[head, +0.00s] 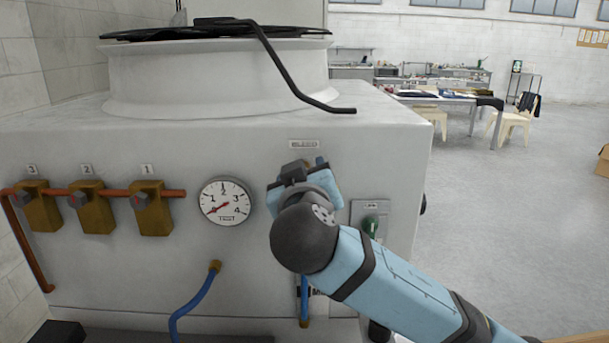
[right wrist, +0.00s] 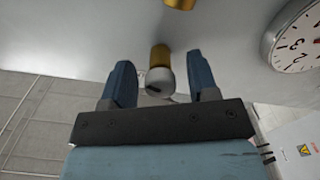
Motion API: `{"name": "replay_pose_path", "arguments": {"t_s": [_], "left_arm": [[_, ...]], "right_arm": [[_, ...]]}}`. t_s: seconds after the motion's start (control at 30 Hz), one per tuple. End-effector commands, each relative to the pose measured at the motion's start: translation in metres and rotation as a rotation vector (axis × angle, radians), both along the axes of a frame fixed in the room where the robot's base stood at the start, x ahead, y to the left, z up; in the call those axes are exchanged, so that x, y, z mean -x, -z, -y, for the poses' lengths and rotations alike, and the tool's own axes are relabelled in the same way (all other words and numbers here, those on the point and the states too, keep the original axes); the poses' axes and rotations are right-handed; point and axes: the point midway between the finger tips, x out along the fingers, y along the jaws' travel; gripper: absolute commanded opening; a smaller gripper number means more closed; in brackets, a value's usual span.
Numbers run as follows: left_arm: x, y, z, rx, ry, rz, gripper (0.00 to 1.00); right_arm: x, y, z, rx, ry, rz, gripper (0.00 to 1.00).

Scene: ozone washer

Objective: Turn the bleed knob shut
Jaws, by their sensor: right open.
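The bleed knob (right wrist: 159,81) is a small grey cylinder on a brass stem (right wrist: 160,56) that comes out of the pale machine panel (right wrist: 225,50). In the right wrist view it sits between the two blue fingers of my right gripper (right wrist: 159,62). The fingers are open, with a visible gap on each side of the knob. In the head view my right gripper (head: 299,172) is at the panel, just below a small label plate (head: 304,144), and it mostly hides the knob. My left gripper is not in view.
A round pressure gauge (head: 225,201) is left of my right gripper. Further left are several brass valves (head: 152,208) on a copper pipe. Blue hoses (head: 196,301) hang below. Open floor lies right.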

Motion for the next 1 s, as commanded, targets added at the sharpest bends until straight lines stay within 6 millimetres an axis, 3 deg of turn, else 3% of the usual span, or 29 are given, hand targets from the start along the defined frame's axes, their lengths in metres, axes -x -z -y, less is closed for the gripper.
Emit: {"name": "replay_pose_path", "arguments": {"t_s": [0.3,0.5,1.0], "left_arm": [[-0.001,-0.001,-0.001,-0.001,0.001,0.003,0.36],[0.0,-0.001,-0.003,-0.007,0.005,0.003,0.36],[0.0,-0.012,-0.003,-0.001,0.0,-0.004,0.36]], "right_arm": [[-0.003,0.0,0.0,0.0,0.0,-0.001,0.52],[-0.002,0.0,0.0,0.0,0.0,-0.001,0.06],[-0.003,-0.002,0.0,0.111,0.0,-0.003,0.05]]}}
